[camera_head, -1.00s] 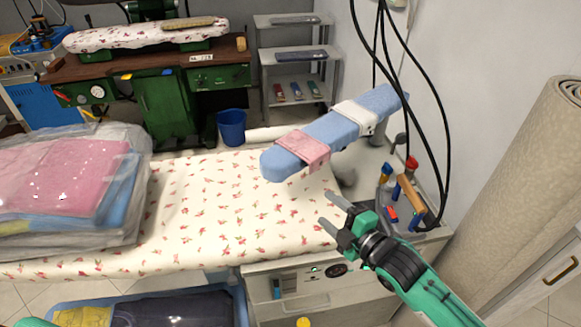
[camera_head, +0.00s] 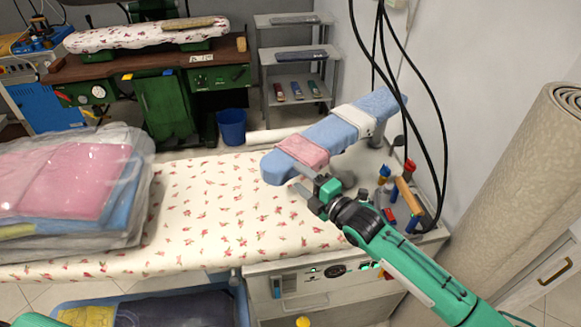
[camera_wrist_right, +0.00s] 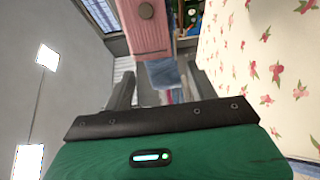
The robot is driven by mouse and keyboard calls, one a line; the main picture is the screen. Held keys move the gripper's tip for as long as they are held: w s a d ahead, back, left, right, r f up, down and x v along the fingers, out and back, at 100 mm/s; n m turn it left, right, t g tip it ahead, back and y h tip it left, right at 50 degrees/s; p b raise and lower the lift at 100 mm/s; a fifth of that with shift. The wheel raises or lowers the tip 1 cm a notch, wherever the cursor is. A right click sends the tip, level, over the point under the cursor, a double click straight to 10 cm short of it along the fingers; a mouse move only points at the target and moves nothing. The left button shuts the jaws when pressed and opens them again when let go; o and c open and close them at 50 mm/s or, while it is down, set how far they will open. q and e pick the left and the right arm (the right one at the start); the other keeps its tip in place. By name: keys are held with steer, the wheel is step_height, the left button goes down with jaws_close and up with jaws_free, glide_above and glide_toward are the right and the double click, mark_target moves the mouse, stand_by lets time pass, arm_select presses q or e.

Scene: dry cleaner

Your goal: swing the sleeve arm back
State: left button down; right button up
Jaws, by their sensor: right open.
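The sleeve arm (camera_head: 331,131) is a long blue padded board with a pink cloth (camera_head: 303,152) near its front end and a white cloth (camera_head: 355,119) farther back. It slants over the right end of the floral ironing table (camera_head: 215,205), its rounded front end toward the left. My right gripper (camera_head: 301,181) is open, just below and in front of the pink-wrapped end; I cannot tell whether it touches. In the right wrist view, the pink cloth (camera_wrist_right: 145,28) and some blue fabric (camera_wrist_right: 166,74) show ahead of the gripper. My left gripper is out of view.
A plastic-wrapped stack of clothes (camera_head: 70,190) lies on the table's left. Black cables (camera_head: 425,95) hang at the right, above a shelf with brushes and bottles (camera_head: 395,195). A rolled carpet (camera_head: 535,170) stands at the far right. The table's middle is clear.

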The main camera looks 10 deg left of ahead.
mark_target(293, 173)
steer(key=shift+p+x, duration=0.35)
steer(key=shift+x, duration=2)
